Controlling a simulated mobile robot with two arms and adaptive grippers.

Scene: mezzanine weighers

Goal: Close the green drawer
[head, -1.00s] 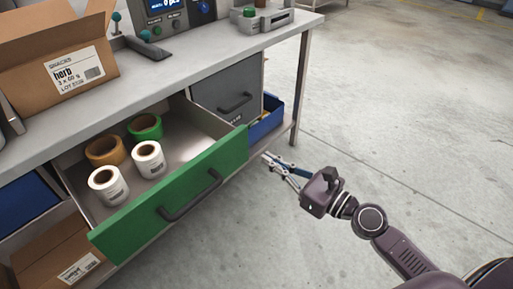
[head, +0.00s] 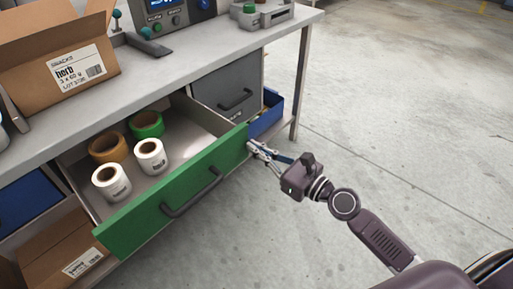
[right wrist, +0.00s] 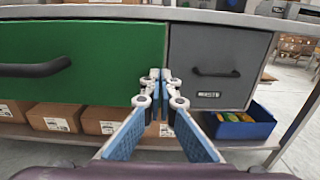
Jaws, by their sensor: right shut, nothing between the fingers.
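The green drawer (head: 140,222) stands pulled out under the workbench, with a dark bar handle (head: 192,193) on its front. Inside it lie a brown tape roll, a green tape roll and two white label rolls. My right gripper (head: 254,147) is shut and empty, its fingertips at the right end of the drawer front. In the right wrist view the green front (right wrist: 90,60) fills the left side, and the fingertips (right wrist: 161,75) are at its right edge; whether they touch it I cannot tell. My left gripper is not in view.
A shut grey drawer (head: 222,92) is to the right of the green one. A blue bin (head: 268,117) sits on the lower shelf by the table leg (head: 298,85). An open carton (head: 60,60) stands on the bench (head: 190,65). The floor to the right is clear.

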